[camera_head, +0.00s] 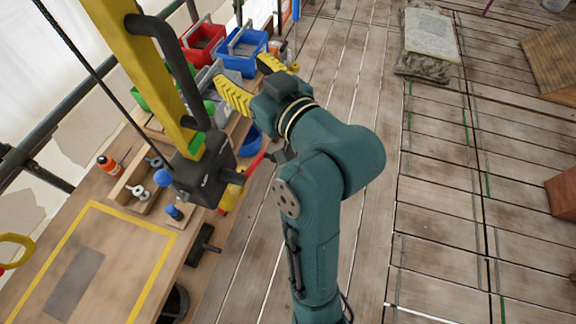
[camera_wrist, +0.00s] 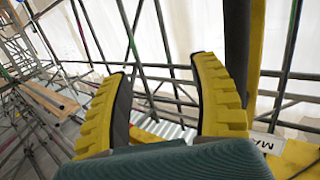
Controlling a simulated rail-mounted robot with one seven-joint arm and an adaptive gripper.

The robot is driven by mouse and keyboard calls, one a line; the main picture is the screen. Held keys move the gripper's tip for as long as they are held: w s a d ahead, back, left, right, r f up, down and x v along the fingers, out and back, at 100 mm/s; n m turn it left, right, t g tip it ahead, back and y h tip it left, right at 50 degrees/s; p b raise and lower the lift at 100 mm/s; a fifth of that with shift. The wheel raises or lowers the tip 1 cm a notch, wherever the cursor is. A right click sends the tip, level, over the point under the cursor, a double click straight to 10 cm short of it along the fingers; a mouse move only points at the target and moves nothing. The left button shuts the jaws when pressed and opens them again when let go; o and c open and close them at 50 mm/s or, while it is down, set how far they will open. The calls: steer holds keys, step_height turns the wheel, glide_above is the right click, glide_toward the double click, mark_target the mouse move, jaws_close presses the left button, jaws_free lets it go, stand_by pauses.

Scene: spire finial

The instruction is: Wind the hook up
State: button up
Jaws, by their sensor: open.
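A yellow post (camera_head: 150,70) rises at upper left, with a black handle-like bar on it and a dark winch-like box (camera_head: 205,172) at its lower end. A blue ball knob (camera_head: 162,178) shows beside the box; I cannot tell whether it is joined to it. A dark cable (camera_head: 75,50) runs left of the post. A yellow ring (camera_head: 14,248) at the left edge may be part of the hook; I cannot tell.
A wooden bench (camera_head: 110,245) with a yellow taped outline fills the lower left. An orange bottle (camera_head: 107,164) stands on it. Red (camera_head: 203,42) and blue (camera_head: 240,52) bins stand behind the post. The plank floor (camera_head: 440,210) is mostly clear at right.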

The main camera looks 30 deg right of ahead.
steer(key=w+d+f+n+g+y+b, duration=0.15)
steer(key=d+f+b, duration=0.35)
steer(key=f+b, duration=0.65)
steer(key=d+f+g+y+b, duration=0.3)
steer(key=d+f+b, duration=0.3)
steer(key=f, duration=1.1)
steer(key=s+d+f+n+y+b, duration=0.2)
steer(key=s+d+f+y+b, duration=0.4)
steer(key=f+b, duration=0.6)
steer(key=shift+t+h, duration=0.35)
steer(key=shift+h, duration=0.1)
steer(key=b+x, duration=0.1)
steer(key=x, duration=0.4)
steer(key=b+x, duration=0.2)
steer(key=x, duration=0.3)
steer(key=r+b+x, duration=0.1)
steer(key=b+x, duration=0.1)
steer(key=x, duration=0.3)
steer(key=shift+w, duration=0.1)
jaws_close()
